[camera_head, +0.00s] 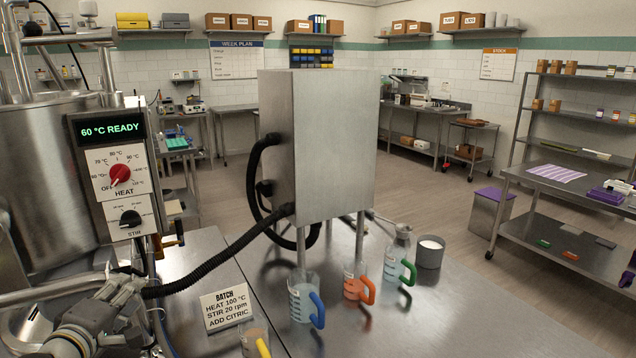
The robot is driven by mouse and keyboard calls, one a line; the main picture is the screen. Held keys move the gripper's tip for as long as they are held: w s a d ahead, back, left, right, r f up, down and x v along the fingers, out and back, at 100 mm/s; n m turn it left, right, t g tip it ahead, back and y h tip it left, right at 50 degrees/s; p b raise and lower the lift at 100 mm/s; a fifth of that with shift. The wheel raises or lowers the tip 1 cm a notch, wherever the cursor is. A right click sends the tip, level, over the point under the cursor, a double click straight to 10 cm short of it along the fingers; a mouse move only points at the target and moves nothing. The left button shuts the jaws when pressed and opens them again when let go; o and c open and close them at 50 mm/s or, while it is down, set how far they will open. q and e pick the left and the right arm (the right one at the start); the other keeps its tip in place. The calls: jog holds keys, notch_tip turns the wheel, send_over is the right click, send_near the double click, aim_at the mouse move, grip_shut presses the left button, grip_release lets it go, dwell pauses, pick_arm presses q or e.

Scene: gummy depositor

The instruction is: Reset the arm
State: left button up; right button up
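My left arm comes in at the lower left, and its grey gripper (122,284) is beside the steel kettle, below the control panel (118,172). The gripper is close to the black hose and a steel pipe in the picture; I cannot tell whether it touches either. Its fingers are small and seen at an angle, so their opening is unclear. I see nothing clearly held in it.
A steel table (440,310) carries a batch sign (226,304), a tall steel box (330,150) on legs, and jugs with blue (316,310), red (366,290), green (408,270) and yellow (262,347) handles. A grey tub (430,256) stands behind. The table's right front is clear.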

pick_arm(q)
jog(key=s+d+f+m+g, duration=0.2)
jog(key=s+d+f+m, duration=0.15)
jog(key=f, duration=0.25)
jog(key=s+d+f+m+g+h, duration=0.1)
jog(key=s+d+f+m+g, duration=0.1)
jog(key=s+d+f+m, duration=0.3)
jog(key=s+d+f+m+g, duration=0.1)
jog(key=s+f+g, duration=0.15)
jog(key=f, duration=0.35)
jog(key=s+d+f+m+g, duration=0.3)
jog(key=s+d+f+m, duration=0.15)
jog(key=s, duration=0.55)
jog(key=s+d+f+m+g, duration=0.3)
jog(key=s+f, duration=0.3)
jog(key=s, duration=0.3)
notch_tip(320, 180, down, 28)
jog(key=s+r, duration=0.1)
jog(key=s+a+f+g, duration=0.2)
jog(key=s+f, duration=1.3)
jog(key=s, duration=0.1)
jog(key=shift+s+a+f+m, duration=0.25)
jog(key=shift+s+a+m, duration=0.05)
jog(key=shift+a, duration=0.1)
